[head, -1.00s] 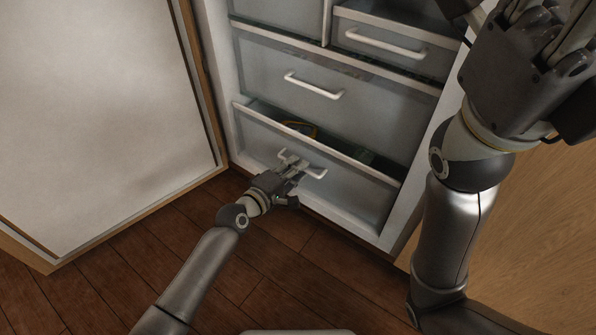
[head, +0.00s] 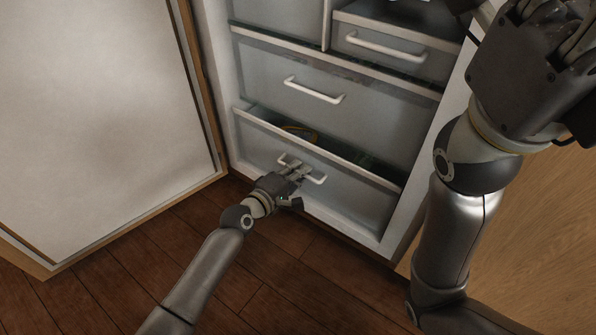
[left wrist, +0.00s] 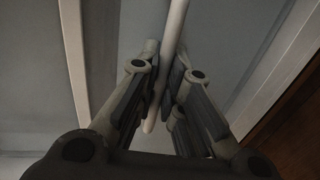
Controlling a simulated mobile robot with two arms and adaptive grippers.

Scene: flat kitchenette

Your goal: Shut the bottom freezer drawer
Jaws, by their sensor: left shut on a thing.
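The bottom freezer drawer (head: 340,190) is a grey front with a pale rim and a white bar handle (head: 318,180). It is pulled out a little, and a dark gap with a yellow item (head: 300,130) shows behind its rim. My left gripper (head: 298,172) is shut on the handle, covering its middle. In the left wrist view the white handle bar (left wrist: 176,30) runs between the fingers of my left gripper (left wrist: 165,85). My right gripper (head: 560,35) is large at the top right, away from the drawer, and cut by the frame; its fingertips are not clear.
A closed-looking drawer (head: 370,110) with a white handle sits above, and a smaller drawer (head: 400,62) sits higher on the right. The open fridge door (head: 100,110) stands at the left. Wooden floor (head: 270,290) lies clear in front, and a wood panel (head: 540,240) is at the right.

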